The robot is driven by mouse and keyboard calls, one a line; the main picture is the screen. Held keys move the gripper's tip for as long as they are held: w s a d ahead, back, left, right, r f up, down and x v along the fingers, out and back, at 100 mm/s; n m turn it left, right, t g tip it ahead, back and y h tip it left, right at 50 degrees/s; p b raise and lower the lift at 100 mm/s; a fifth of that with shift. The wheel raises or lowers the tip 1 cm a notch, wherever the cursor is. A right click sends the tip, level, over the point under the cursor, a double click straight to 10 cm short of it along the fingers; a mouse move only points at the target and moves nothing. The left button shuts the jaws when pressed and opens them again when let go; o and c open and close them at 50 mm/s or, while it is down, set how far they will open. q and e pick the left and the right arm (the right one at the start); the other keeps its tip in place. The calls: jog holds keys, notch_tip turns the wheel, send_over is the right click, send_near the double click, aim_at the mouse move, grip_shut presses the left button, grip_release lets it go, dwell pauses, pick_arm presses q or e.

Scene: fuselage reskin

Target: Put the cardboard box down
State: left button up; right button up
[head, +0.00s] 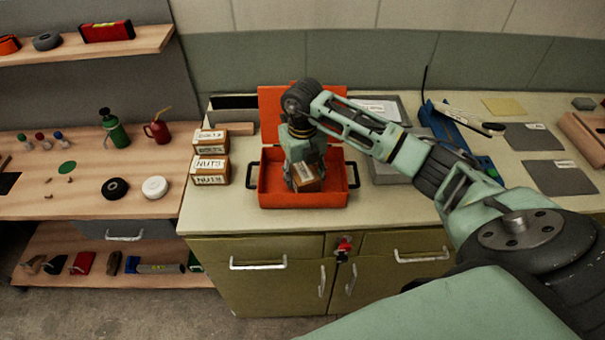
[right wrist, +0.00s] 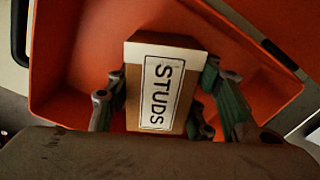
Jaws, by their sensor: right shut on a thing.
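The cardboard box (head: 308,180) is small and brown with a white label. In the right wrist view the box (right wrist: 161,88) shows the word STUDS. My right gripper (head: 304,172) points down into an open orange toolbox (head: 275,187) and is shut on the box, with a finger on each side of it. In the right wrist view the orange toolbox (right wrist: 75,60) lies around and beneath the box. I cannot tell whether the box touches the toolbox floor. My left gripper is not in view.
Several similar labelled boxes (head: 209,171) are stacked left of the toolbox on the counter (head: 400,205). The raised orange lid (head: 272,105) stands behind my gripper. Grey pads (head: 560,177) and a blue tool (head: 450,122) lie to the right. The counter's front strip is clear.

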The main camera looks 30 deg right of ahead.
aim_at(302, 169)
jog(key=o, duration=1.6)
jog(key=shift+r, duration=0.2)
notch_tip(302, 169, up, 11)
jog(key=b, duration=0.3)
jog(key=shift+f, duration=0.15)
jog(key=shift+r, duration=0.55)
